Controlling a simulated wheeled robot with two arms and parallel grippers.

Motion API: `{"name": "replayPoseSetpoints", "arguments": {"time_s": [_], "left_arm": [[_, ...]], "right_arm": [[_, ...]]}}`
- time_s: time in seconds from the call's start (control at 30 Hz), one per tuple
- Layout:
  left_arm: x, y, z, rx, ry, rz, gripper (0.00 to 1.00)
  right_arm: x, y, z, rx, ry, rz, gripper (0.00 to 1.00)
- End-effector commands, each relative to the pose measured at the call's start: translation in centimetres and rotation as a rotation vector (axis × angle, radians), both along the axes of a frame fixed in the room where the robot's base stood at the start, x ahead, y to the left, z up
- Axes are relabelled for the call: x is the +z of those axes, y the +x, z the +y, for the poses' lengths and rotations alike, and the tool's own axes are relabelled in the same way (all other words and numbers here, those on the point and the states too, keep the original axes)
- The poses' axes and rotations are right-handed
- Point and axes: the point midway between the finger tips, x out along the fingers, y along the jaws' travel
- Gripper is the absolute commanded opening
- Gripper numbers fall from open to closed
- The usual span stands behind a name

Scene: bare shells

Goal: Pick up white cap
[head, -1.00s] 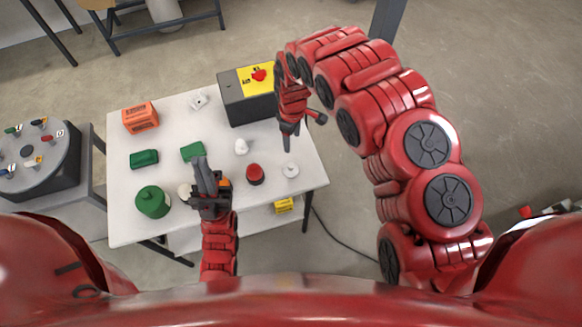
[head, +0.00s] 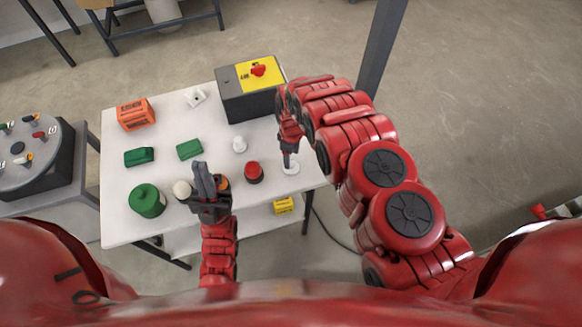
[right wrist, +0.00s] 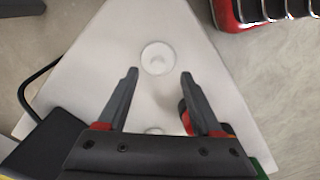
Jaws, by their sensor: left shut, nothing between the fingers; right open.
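A low, round white cap (head: 291,168) lies near the right edge of the white table. In the right wrist view the white cap (right wrist: 158,58) shows as a pale disc with a raised centre, just beyond the fingertips and roughly centred between them. My right gripper (head: 287,160) points down over the cap; its open, empty fingers (right wrist: 160,74) do not visibly touch it. A taller white knob-like piece (head: 239,144) stands further left. My left gripper (head: 202,178) is shut and empty above the table's front part, partly hiding a cream round piece (head: 182,190).
A red-topped round piece (head: 253,172) stands left of the cap. Green pieces (head: 147,201) and an orange box (head: 136,114) are on the left. The table's right edge is close to the cap.

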Motion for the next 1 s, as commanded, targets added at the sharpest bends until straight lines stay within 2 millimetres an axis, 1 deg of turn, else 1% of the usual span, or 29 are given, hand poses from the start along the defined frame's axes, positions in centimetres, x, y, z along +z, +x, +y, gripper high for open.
{"name": "replayPoseSetpoints", "arguments": {"time_s": [0.03, 0.2, 0.3, 0.53, 0.57, 0.7, 0.77, 0.8, 0.87, 0.9, 0.93, 1.0], "left_arm": [[-0.5, 0.0, 0.0, 0.000, 0.000, 0.000, 0.00], [-2.2, 0.0, 0.0, 0.000, 0.000, 0.000, 0.00], [-2.8, 0.0, 0.0, 0.000, 0.000, 0.000, 0.00], [-2.6, 0.0, 0.0, 0.000, 0.000, 0.000, 0.00], [-2.6, 0.0, 0.0, 0.000, 0.000, 0.000, 0.00], [-2.6, 0.0, 0.0, 0.000, 0.000, 0.000, 0.00], [-2.6, 0.0, 0.0, 0.000, 0.000, 0.000, 0.00], [-2.6, 0.0, 0.0, 0.000, 0.000, 0.000, 0.00], [-2.6, 0.0, 0.0, 0.000, 0.000, 0.000, 0.00], [-2.6, 0.0, 0.0, 0.000, 0.000, 0.000, 0.00], [-2.6, 0.0, 0.0, 0.000, 0.000, 0.000, 0.00], [-2.6, 0.0, 0.0, 0.000, 0.000, 0.000, 0.00]], "right_arm": [[-0.9, 0.0, 0.1, 0.000, 0.000, 0.000, 0.67], [-3.5, 0.5, 0.3, 0.000, 0.000, -0.004, 0.67], [-4.8, 0.3, 0.3, 0.000, 0.001, 0.000, 0.67], [-4.7, 0.3, 0.3, 0.000, 0.001, 0.000, 0.67], [-4.7, 0.3, 0.3, 0.000, 0.001, 0.000, 0.63], [-4.7, 0.4, 0.3, 0.000, 0.001, 0.000, 0.38], [-4.7, 0.4, 0.3, 0.000, 0.001, 0.000, 0.27], [-4.7, 0.4, 0.3, 0.000, 0.001, 0.000, 0.20], [-4.7, 0.4, 0.3, 0.000, 0.001, 0.000, 0.09], [-4.7, 0.4, 0.3, 0.000, 0.001, 0.000, 0.02], [-4.7, 0.4, 0.3, 0.000, 0.001, 0.000, 0.00], [-4.7, 0.4, 0.3, 0.000, 0.001, 0.000, 0.00]]}}
